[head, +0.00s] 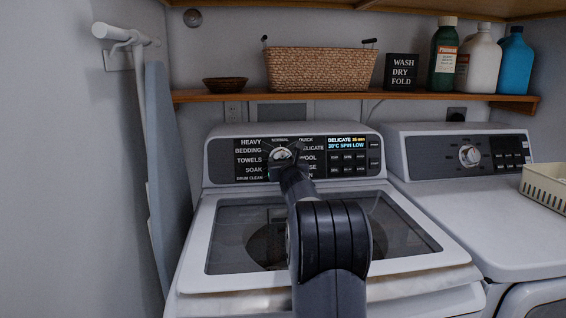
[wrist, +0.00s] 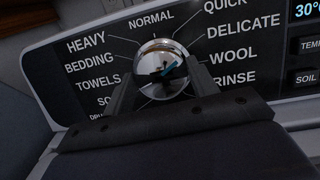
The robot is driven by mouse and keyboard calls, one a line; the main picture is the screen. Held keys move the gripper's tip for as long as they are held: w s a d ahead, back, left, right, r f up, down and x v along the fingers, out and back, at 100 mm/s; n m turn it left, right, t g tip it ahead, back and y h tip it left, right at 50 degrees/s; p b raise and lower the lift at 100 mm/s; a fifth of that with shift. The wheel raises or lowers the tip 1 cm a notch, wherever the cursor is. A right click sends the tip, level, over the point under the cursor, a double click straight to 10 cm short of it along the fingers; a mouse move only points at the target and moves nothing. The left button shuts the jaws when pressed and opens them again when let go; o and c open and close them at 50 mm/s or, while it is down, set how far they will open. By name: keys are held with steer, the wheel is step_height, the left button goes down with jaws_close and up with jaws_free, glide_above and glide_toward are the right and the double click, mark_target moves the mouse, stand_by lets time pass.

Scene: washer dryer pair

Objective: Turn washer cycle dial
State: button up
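The washer's cycle dial (wrist: 160,62) is a round chrome knob on the dark control panel. Cycle names ring it, with NORMAL above and DELICATE and WOOL to the right. My gripper (wrist: 160,72) has one finger on each side of the dial, and I see no clear gap at either side. In the head view the dial (head: 280,153) shows just beyond my gripper, with my arm hiding the panel's lower middle. The washer display (head: 347,143) reads DELICATE and 30°C SPIN LOW.
The washer lid (head: 225,235) is closed below my arm. The dryer (head: 440,200) stands to the right with its own dial (head: 469,155) and a cream basket (head: 546,185) on top. A wooden shelf (head: 220,96) with a wicker basket and bottles runs above. An ironing board (head: 165,160) leans at left.

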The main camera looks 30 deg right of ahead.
steer(key=c, duration=0.5)
steer(key=shift+o, duration=0.2)
steer(key=shift+n, duration=0.3)
steer(key=n+y+p, duration=0.1)
steer(key=n, duration=0.2)
steer(key=n+y+p, duration=0.1)
steer(key=n, duration=0.2)
steer(key=shift+d+r, duration=0.1)
steer(key=shift+r, duration=0.1)
steer(key=n+y+p, duration=0.1)
steer(key=n, duration=0.2)
steer(key=n+y+p, duration=0.1)
steer(key=n, duration=0.2)
steer(key=shift+n+g, duration=0.3)
steer(key=shift+g, duration=0.1)
steer(key=shift+n, duration=0.3)
steer(key=o, duration=1)
